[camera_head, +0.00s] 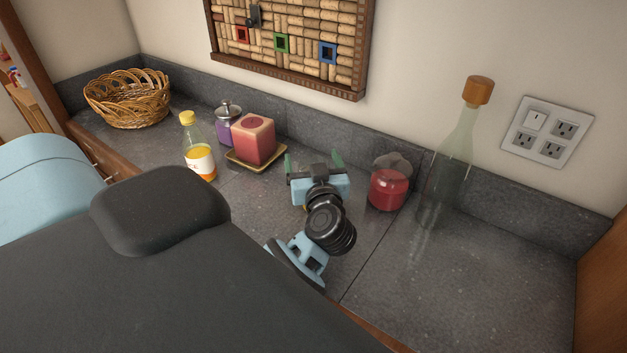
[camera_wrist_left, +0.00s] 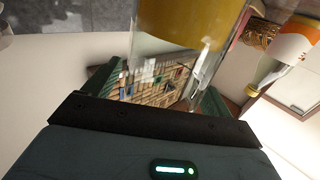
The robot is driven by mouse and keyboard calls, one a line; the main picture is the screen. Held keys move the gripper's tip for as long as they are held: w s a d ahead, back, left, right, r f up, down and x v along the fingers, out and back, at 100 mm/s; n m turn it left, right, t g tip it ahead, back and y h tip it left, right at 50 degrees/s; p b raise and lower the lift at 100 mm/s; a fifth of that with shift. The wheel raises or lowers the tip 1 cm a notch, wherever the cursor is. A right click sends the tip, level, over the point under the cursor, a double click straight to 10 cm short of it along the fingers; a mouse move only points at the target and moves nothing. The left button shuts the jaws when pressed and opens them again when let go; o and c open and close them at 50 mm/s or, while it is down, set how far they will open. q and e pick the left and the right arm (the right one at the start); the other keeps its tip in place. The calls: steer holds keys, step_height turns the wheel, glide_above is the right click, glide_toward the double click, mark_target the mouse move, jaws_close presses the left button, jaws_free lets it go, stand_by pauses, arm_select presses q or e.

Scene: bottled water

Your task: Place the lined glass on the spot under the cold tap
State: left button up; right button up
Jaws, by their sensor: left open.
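My left gripper (camera_head: 313,161) is open over the grey counter, its two green fingers spread apart. It also shows in the left wrist view (camera_wrist_left: 158,90). In that tilted view, a clear glass vessel with yellow contents (camera_wrist_left: 185,22) stands just beyond the fingers, and its clear part reaches across the gap between them. I cannot make out lines on it or tell whether the fingers touch it. In the head view it is mostly hidden behind my gripper. No tap shows in either view. My right gripper is not in view.
Left are a pink candle (camera_head: 253,139) on a small tray, a purple jar (camera_head: 226,130), a juice bottle (camera_head: 198,155) and a wicker basket (camera_head: 128,102). The front right counter is clear.

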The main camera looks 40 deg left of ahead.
arm_select(q)
steer(key=c, duration=1.8)
steer(key=shift+o, duration=0.2)
steer(key=shift+r, duration=0.2)
